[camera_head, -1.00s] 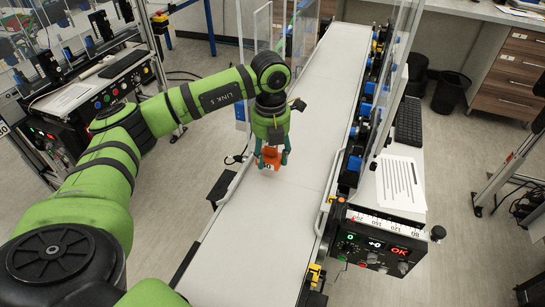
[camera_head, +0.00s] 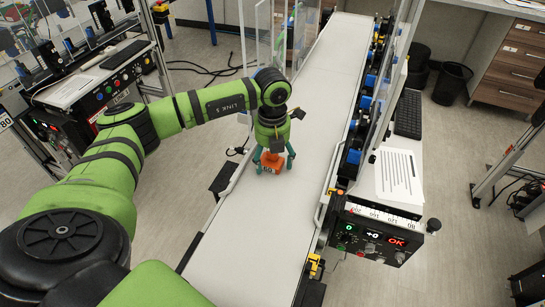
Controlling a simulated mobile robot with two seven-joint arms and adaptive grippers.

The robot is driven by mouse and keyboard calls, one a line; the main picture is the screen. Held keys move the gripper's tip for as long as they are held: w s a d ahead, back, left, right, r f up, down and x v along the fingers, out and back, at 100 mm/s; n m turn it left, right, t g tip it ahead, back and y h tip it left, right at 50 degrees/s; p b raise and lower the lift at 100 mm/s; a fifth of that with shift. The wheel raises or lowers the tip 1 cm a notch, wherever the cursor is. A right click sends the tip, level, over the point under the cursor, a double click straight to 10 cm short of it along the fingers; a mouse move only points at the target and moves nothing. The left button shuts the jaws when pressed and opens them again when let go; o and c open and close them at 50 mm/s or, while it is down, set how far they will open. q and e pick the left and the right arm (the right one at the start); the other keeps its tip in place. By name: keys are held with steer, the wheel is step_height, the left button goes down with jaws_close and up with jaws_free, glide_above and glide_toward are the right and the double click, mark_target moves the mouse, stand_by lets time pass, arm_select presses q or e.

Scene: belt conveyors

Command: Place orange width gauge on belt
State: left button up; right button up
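The orange width gauge (camera_head: 271,161) is between the fingers of my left gripper (camera_head: 273,166), over the left part of the white belt (camera_head: 245,230). The teal fingers stand on both sides of the gauge, and the gripper points down. The gauge is at or very near the belt surface; I cannot tell whether it touches. I also cannot tell whether the fingers press on it. My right gripper is not in view.
A control box (camera_head: 372,236) with a lit display stands at the belt's right side, with a paper sheet (camera_head: 399,174) and keyboard (camera_head: 408,114) behind it. Clear panels (camera_head: 280,35) stand at the belt's far left. The belt is otherwise clear.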

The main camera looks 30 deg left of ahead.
arm_select(q)
steer(key=shift+r, duration=0.3)
step_height(320, 180, up, 11)
steer(key=b, duration=0.4)
steer(key=shift+r, duration=0.4)
stand_by(0.7)
